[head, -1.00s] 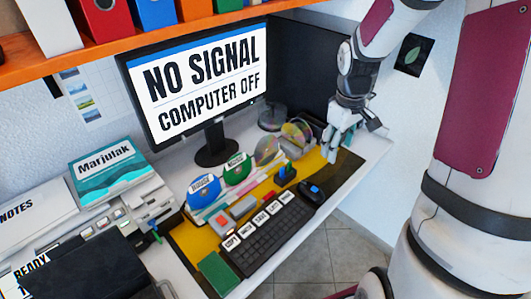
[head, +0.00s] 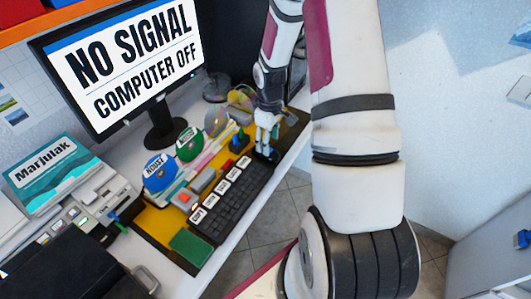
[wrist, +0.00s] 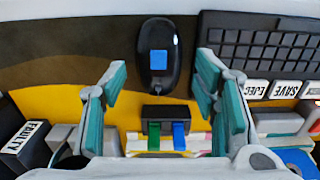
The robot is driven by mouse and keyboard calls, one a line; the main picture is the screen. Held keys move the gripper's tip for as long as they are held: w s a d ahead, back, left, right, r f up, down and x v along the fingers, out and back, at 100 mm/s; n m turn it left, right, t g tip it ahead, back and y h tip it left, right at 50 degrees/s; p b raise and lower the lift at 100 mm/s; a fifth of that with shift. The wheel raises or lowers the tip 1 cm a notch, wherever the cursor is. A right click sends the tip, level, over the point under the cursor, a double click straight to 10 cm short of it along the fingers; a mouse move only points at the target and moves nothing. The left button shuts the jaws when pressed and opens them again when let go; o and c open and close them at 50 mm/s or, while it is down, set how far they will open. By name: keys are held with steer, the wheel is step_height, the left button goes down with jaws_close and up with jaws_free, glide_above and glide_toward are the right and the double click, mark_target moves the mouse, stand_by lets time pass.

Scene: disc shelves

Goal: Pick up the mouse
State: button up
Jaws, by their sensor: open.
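The mouse (wrist: 158,82) is black with a blue square on top. In the wrist view it lies on the dark and yellow desk mat (wrist: 60,98), beyond and between my open fingertips. My gripper (wrist: 160,78) is open and empty, with one teal-padded finger to each side of the mouse; I cannot tell its exact height above it. In the head view my gripper (head: 266,148) points down at the far end of the keyboard and mostly hides the mouse.
The black keyboard (head: 237,205) lies close beside the mouse. A small black holder (wrist: 166,114) with a blue and a green item stands between my fingers, nearer the palm. The monitor (head: 125,65) and disc stands are behind. The white desk edge is at the front.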

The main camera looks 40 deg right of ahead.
steer(key=shift+d+f, duration=0.1)
steer(key=shift+f, duration=2.5)
steer(key=c, duration=0.8)
steer(key=shift+c, duration=0.2)
